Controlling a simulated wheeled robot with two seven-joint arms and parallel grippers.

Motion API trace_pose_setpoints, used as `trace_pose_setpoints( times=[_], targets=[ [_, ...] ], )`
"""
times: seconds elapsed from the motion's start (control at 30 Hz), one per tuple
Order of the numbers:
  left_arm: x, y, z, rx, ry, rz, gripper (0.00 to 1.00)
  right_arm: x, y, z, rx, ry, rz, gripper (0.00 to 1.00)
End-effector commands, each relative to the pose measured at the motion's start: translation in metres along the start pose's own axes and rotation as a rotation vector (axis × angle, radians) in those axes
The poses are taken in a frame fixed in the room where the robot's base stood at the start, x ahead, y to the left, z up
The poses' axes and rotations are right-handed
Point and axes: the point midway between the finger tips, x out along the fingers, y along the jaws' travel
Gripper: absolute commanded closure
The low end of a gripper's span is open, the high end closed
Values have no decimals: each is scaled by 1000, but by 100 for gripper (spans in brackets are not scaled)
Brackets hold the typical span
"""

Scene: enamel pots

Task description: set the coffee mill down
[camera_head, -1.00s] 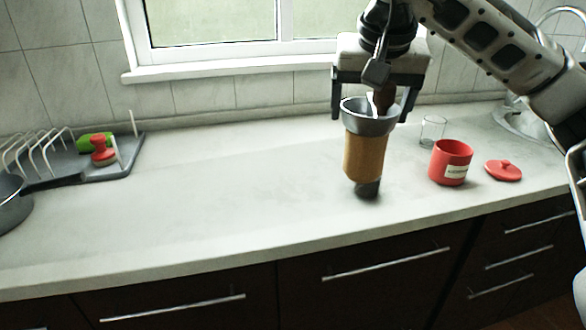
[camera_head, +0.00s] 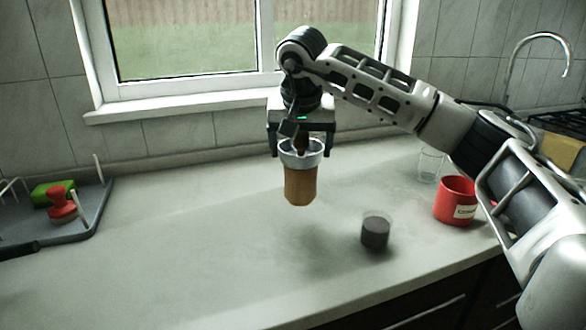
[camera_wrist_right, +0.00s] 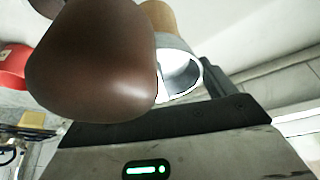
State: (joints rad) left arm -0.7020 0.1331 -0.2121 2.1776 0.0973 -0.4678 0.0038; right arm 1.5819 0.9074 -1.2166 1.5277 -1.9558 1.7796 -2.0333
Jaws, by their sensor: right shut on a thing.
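The coffee mill (camera_head: 300,187) has a tan wooden body and a grey metal funnel top. It hangs upright above the counter (camera_head: 190,250), with a soft shadow below it. My right gripper (camera_head: 301,146) is shut on the mill at its top. In the right wrist view a large brown knob (camera_wrist_right: 95,65) fills the upper left, with the metal funnel (camera_wrist_right: 181,74) and a bit of the wooden body behind it. The fingertips are mostly hidden there. My left gripper is not in view.
A clear glass with dark contents (camera_head: 376,232) stands right of the mill. A red canister (camera_head: 455,203) and an empty glass (camera_head: 430,165) stand further right, near my arm. A dish rack (camera_head: 85,222) with a red-handled item (camera_head: 62,206) is at left. The counter's middle is clear.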

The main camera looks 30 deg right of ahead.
Motion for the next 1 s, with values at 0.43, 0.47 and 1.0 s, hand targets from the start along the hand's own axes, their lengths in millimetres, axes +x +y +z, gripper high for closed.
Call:
trace_pose_setpoints(
  times=[0.43, 0.47, 1.0],
  targets=[
    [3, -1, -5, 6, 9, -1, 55, 44, -16, -11, 1, 1, -1, 75],
    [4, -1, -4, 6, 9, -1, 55, 48, -15, -9, 1, 2, -1, 75],
    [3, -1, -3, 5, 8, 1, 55, 72, -15, 2, 2, 3, -4, 75]
  ],
)
